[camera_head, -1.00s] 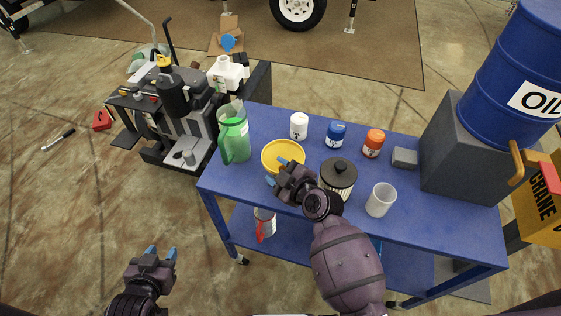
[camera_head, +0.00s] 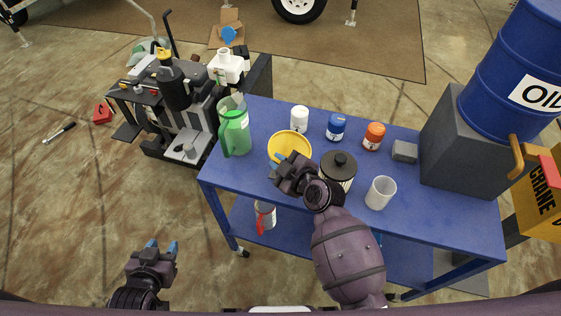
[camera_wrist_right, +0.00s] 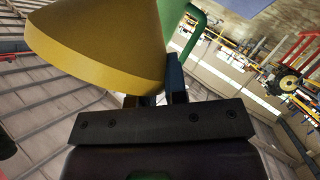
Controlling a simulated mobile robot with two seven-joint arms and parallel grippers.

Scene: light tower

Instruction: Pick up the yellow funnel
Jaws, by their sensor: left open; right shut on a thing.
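The yellow funnel (camera_head: 290,144) is at the left part of the blue table (camera_head: 375,228), with its wide mouth facing up. My right gripper (camera_head: 283,164) is shut on the near side of the funnel's rim. In the right wrist view the yellow funnel (camera_wrist_right: 95,40) fills the upper left, beside the blue fingers of the right gripper (camera_wrist_right: 155,85). The funnel appears lifted off the table top, though its lower end is hidden in the head view. My left gripper (camera_head: 162,249) is open and empty over the floor at the lower left.
A green jug (camera_head: 234,130) stands left of the funnel. White (camera_head: 299,118), blue (camera_head: 336,127) and orange (camera_head: 374,135) bottles stand behind. A blue oil drum (camera_head: 515,75) is at right.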

